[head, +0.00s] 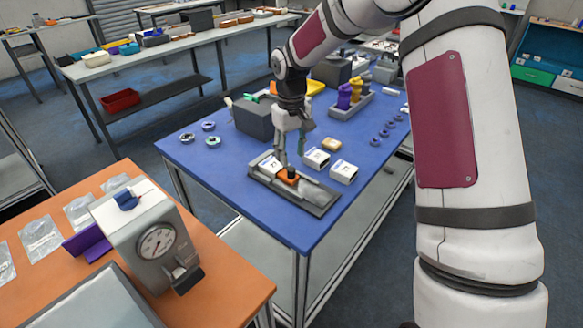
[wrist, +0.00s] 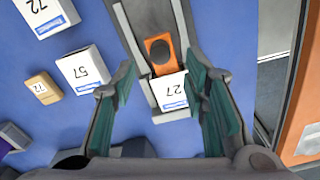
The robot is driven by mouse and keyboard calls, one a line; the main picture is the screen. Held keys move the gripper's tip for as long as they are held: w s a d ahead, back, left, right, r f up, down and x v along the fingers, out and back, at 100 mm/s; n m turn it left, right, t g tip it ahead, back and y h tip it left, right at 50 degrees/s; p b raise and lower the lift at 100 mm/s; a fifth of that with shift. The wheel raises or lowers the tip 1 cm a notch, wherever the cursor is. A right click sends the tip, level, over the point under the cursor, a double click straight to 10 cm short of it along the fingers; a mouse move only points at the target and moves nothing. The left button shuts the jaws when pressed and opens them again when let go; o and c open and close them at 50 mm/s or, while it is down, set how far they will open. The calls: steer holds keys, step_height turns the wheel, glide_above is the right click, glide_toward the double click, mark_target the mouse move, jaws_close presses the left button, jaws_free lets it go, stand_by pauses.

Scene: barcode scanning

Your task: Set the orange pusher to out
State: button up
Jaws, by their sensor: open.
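The orange pusher (head: 288,178) has a black round knob and sits in a grey channel fixture (head: 321,202) on the blue table. In the wrist view the pusher (wrist: 157,44) lies in the channel (wrist: 123,22), against or very near a white box marked 27 (wrist: 174,92). That box (head: 270,164) is also in the channel. My gripper (head: 290,162) is open over the channel, pointing down. In the wrist view its fingers (wrist: 163,78) stand apart on either side of box 27, with the pusher just beyond them. I cannot tell their exact height above the channel.
White boxes (head: 316,158) (head: 344,172) and a small tan box (head: 332,144) stand right of the channel. A dark grey block (head: 252,116) is behind my gripper. Rings (head: 208,126) lie at the left. A dial gauge device (head: 157,240) stands on the orange table.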

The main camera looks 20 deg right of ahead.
mark_target(292, 169)
steer(key=shift+f+p, duration=0.3)
steer(key=shift+f, duration=2.75)
jaws_close()
